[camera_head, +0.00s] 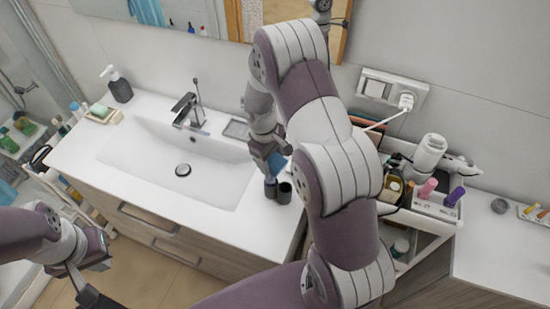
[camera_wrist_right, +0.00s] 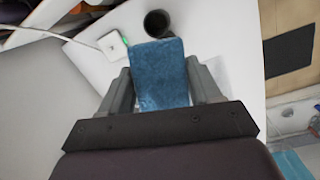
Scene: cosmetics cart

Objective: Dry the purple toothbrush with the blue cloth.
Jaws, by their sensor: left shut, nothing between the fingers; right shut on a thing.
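My right gripper (camera_head: 268,152) is shut on the blue cloth (camera_head: 277,163), above the right end of the counter. In the right wrist view, the cloth (camera_wrist_right: 160,72) hangs flat between the two fingers of the gripper (camera_wrist_right: 164,88). A dark cup (camera_head: 285,193) stands on the counter just below the cloth in the head view; the cup (camera_wrist_right: 157,22) also shows beyond the cloth in the wrist view. I cannot make out the purple toothbrush in either view. My left gripper (camera_head: 90,293) is shut and empty at the lower left, low in front of the vanity and partly cut off.
The white sink (camera_head: 165,165) lies left of the cup. A soap dish (camera_head: 101,115) and dispenser (camera_head: 117,86) stand at the back left. A crowded cosmetics cart (camera_head: 432,208) is at the right, partly hidden by my right arm. The counter's front strip is clear.

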